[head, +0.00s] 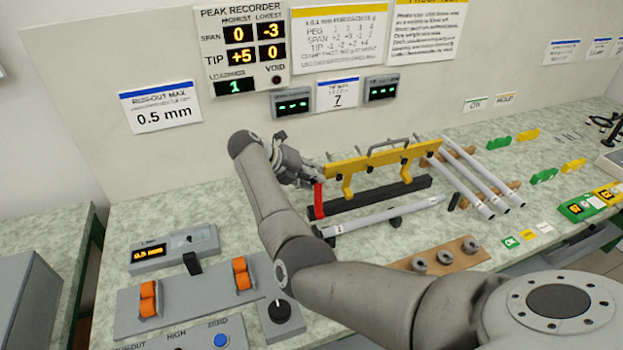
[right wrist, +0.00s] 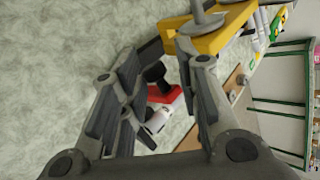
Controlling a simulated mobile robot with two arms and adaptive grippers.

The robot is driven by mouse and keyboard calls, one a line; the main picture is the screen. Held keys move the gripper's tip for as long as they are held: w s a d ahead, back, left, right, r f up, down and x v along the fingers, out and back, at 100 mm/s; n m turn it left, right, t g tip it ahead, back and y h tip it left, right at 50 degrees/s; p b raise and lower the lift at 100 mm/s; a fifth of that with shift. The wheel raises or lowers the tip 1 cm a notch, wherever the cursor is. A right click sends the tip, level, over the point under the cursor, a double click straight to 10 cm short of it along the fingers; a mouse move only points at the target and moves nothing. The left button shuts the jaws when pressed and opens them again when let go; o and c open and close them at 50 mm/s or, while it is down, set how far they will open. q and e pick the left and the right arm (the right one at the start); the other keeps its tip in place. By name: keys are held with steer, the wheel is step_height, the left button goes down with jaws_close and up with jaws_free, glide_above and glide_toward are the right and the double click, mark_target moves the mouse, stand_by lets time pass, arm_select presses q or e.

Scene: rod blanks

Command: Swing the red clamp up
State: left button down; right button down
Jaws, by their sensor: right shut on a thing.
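The red clamp (head: 318,200) stands upright at the left end of the yellow bar fixture (head: 375,163), above its black base (head: 368,199). My right gripper (head: 309,175) is at the top of the clamp and shut on it. In the right wrist view the clamp's red part (right wrist: 164,94) and a black piece beside it show between the two fingers (right wrist: 158,72). The exact contact is partly hidden by the fingers. A pale rod (head: 385,216) lies in front of the fixture. My left gripper is not in view.
Several pale rods (head: 470,182) lie on wooden rests to the right. A wooden block with grey rings (head: 444,258) is in front. A control panel with orange switches (head: 148,298) is at the lower left. The wall with the peak recorder (head: 240,45) stands behind.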

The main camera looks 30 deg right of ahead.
steer(key=c, duration=1.5)
jaws_free()
steer(key=shift+a+f, duration=0.35)
steer(key=shift+f, duration=0.1)
steer(key=shift+o, duration=1)
steer(key=shift+w+f, duration=0.1)
steer(key=shift+w, duration=0.1)
steer(key=shift+d, duration=0.1)
